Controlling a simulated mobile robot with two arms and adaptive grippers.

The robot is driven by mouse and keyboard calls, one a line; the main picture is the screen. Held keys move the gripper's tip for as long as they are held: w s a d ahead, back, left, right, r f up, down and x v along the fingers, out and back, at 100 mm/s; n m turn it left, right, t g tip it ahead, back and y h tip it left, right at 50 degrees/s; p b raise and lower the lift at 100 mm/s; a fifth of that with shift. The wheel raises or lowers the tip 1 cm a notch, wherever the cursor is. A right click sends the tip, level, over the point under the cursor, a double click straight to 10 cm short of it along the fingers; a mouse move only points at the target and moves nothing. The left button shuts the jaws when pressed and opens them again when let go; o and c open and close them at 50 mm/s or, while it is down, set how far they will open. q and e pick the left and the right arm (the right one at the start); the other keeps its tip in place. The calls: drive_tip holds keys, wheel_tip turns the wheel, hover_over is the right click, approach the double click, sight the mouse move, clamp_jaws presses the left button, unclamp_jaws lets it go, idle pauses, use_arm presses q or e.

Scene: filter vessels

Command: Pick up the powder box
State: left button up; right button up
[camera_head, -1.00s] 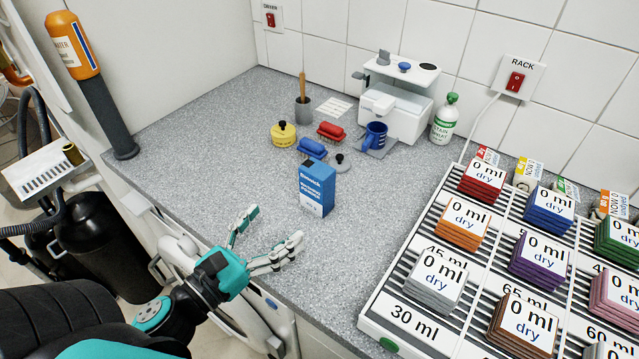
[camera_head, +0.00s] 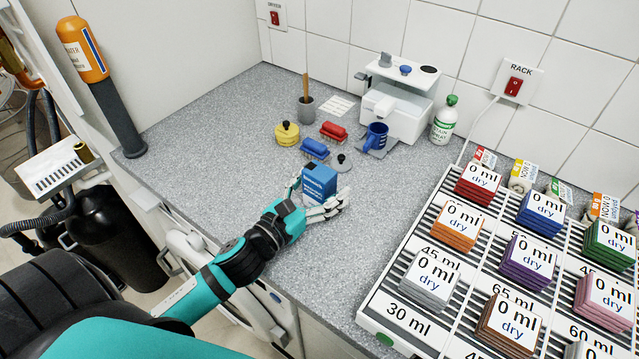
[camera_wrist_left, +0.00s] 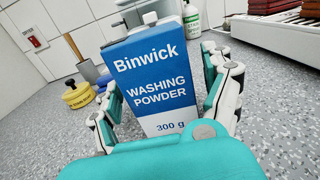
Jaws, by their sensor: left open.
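The powder box (camera_head: 320,181) is a blue and white carton standing upright on the grey speckled counter. In the left wrist view its front (camera_wrist_left: 155,80) reads "Binwick Washing Powder 300 g". My left gripper (camera_head: 322,199) is open, with one finger on each side of the box. In the left wrist view the fingers of my left gripper (camera_wrist_left: 168,98) flank the box, and I cannot tell whether either touches it. The lower part of the box is hidden by my gripper in the head view. My right gripper is not in view.
A rack (camera_head: 394,306) with several colored stacks fills the right side. Counter between box and rack is clear.

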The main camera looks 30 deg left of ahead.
use_arm(q)
drive_tip(key=shift+w+d, duration=0.1)
drive_tip(key=shift+w, duration=0.4)
drive_tip(key=c, duration=1.5)
drive_tip(key=shift+r, duration=0.1)
